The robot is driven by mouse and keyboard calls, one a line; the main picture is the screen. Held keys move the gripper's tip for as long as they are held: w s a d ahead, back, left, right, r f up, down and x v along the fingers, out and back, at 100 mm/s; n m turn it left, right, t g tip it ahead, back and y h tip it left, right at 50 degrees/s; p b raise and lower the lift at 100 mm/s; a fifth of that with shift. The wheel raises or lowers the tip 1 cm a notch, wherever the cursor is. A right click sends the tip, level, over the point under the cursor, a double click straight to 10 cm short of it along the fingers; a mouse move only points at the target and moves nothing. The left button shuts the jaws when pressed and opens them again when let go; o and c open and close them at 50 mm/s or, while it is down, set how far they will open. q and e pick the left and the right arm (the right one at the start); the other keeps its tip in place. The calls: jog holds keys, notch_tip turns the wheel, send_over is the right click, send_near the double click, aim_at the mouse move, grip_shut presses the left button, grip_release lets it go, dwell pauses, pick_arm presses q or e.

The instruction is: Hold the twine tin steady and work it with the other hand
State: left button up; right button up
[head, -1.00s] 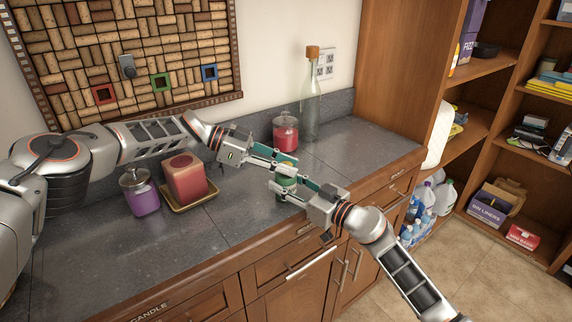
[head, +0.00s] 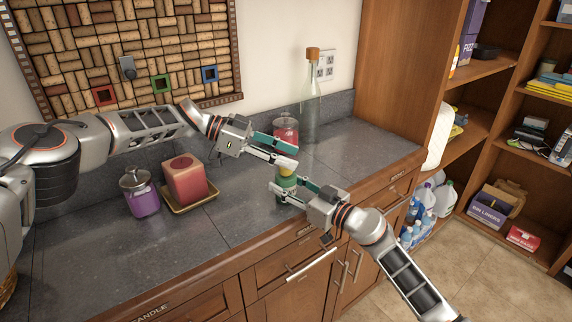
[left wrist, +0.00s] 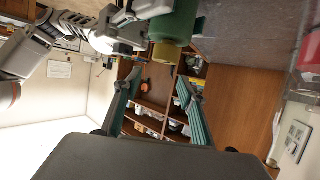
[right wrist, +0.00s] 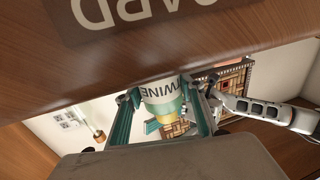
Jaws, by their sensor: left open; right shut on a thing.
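The twine tin (head: 287,184) is a small green can with a yellow top, over the counter near its front edge. My right gripper (head: 282,189) is shut on its side from the front. The right wrist view shows the tin (right wrist: 162,96) between the fingers, with TWINE on a pale label. I cannot tell whether its base touches the counter. My left gripper (head: 289,155) is open and empty, just above the tin's top. In the left wrist view the yellow top and green side of the tin (left wrist: 174,24) lie beyond the open fingertips (left wrist: 158,80).
A red-filled jar (head: 285,130) and a corked glass bottle (head: 310,105) stand behind. A purple jar (head: 143,200) and a red candle (head: 185,180) on a tray stand left. Counter between candle and tin is clear. Shelves (head: 490,120) stand right.

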aim_at(286, 170)
pick_arm(q)
notch_tip(286, 170, up, 7)
jog(key=shift+f, duration=0.15)
dwell(0.4)
jog(key=shift+s+d, duration=0.15)
jog(key=shift+s, duration=0.05)
jog(key=s+f+m+t+y, duration=0.15)
jog(key=s+m+y, duration=0.45)
jog(key=m+y, duration=0.65)
jog(key=w+f+m+t, duration=0.1)
jog(key=w+f+m, duration=0.1)
jog(key=w+f+m+t, duration=0.1)
jog(key=w+f+m, duration=0.1)
jog(key=f+m, duration=0.1)
jog(key=w+f+m+t, duration=0.1)
jog(key=w+f+m, duration=0.1)
jog(key=m, duration=0.1)
jog(key=shift+a+f+t, duration=0.25)
jog(key=shift+f+t, duration=0.1)
